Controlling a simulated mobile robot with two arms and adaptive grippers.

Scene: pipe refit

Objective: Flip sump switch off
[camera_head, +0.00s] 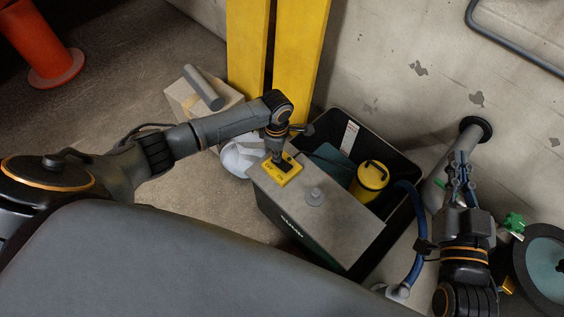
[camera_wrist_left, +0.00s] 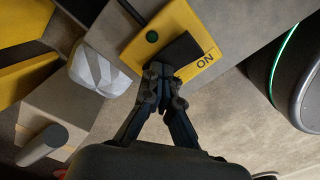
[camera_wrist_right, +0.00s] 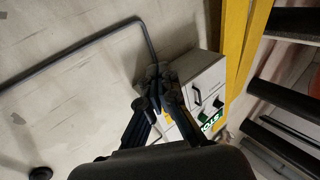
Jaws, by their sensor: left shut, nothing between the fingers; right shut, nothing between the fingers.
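The sump switch is a yellow box (camera_head: 283,172) on the grey top of a dark bin-like unit in the head view. In the left wrist view the switch box (camera_wrist_left: 150,57) shows a black rocker (camera_wrist_left: 184,50), a green round spot and the letters ON near the rocker. My left gripper (camera_head: 278,158) is shut and empty, pointing down at the switch. In the left wrist view its fingertips (camera_wrist_left: 160,72) overlap the rocker's near end; I cannot tell whether they touch. My right gripper (camera_head: 459,160) is shut and empty by the wall pipe, away from the switch.
A yellow canister (camera_head: 369,181) sits in the open black bin (camera_head: 400,165). A blue hose (camera_head: 416,215) runs beside my right arm. Yellow posts (camera_head: 247,45) rise behind the switch.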

